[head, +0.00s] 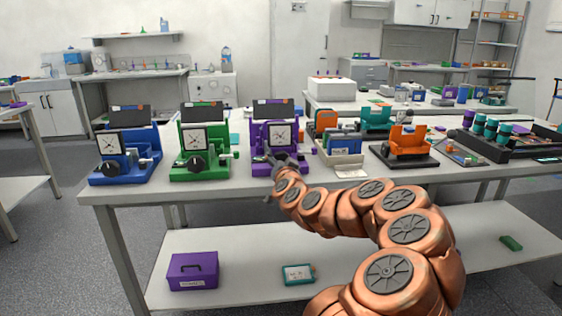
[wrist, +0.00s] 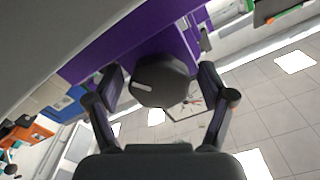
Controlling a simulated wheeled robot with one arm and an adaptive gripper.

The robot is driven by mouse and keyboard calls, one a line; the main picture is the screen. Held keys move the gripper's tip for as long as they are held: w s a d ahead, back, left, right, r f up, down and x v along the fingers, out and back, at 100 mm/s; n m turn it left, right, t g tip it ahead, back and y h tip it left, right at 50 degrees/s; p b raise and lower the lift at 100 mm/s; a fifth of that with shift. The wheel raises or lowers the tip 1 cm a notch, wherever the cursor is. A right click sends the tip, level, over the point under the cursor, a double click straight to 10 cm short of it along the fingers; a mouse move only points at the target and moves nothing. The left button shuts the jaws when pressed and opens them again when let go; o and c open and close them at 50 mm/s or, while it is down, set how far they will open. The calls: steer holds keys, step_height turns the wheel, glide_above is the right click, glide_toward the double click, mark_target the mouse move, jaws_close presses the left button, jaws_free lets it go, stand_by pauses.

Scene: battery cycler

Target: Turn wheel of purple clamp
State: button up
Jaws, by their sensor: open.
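The purple clamp (head: 272,110) stands on the table in the head view, third from the left, with a square dial on its front. My gripper (head: 273,163) is at its lower front and hides its wheel in this view. In the wrist view the clamp's purple body (wrist: 120,43) runs diagonally across the top. Its black wheel (wrist: 158,82), with a pale mark on its face, is in the middle. My gripper (wrist: 160,76) is open, with one finger on each side of the wheel. Small gaps seem to show; contact is hard to tell.
A green clamp (head: 200,152) and a blue clamp (head: 124,160) stand to the left. A beige holder (head: 337,152) with upright plates stands close on the right, and an orange device (head: 405,145) is further right. The front table edge lies below my gripper.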

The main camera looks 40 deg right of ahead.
steer(key=n+p, duration=0.2)
steer(key=p, duration=0.1)
steer(key=shift+d+r, duration=0.1)
steer(key=shift+r, duration=0.15)
steer(key=n+p, duration=0.5)
steer(key=shift+f, duration=0.1)
steer(key=n+p, duration=0.4)
steer(key=p, duration=0.1)
steer(key=b+v, duration=0.2)
steer(key=f+b+v, duration=0.1)
steer(key=b+v, duration=0.1)
steer(key=v, duration=0.1)
steer(key=shift+s, duration=0.1)
steer(key=b, duration=0.6)
steer(key=shift+s+a+f, duration=0.15)
steer(key=shift+s+a, duration=0.05)
steer(key=shift+a, duration=0.15)
steer(key=b, duration=0.4)
steer(key=shift+s+a, duration=0.15)
steer(key=shift+s, duration=0.15)
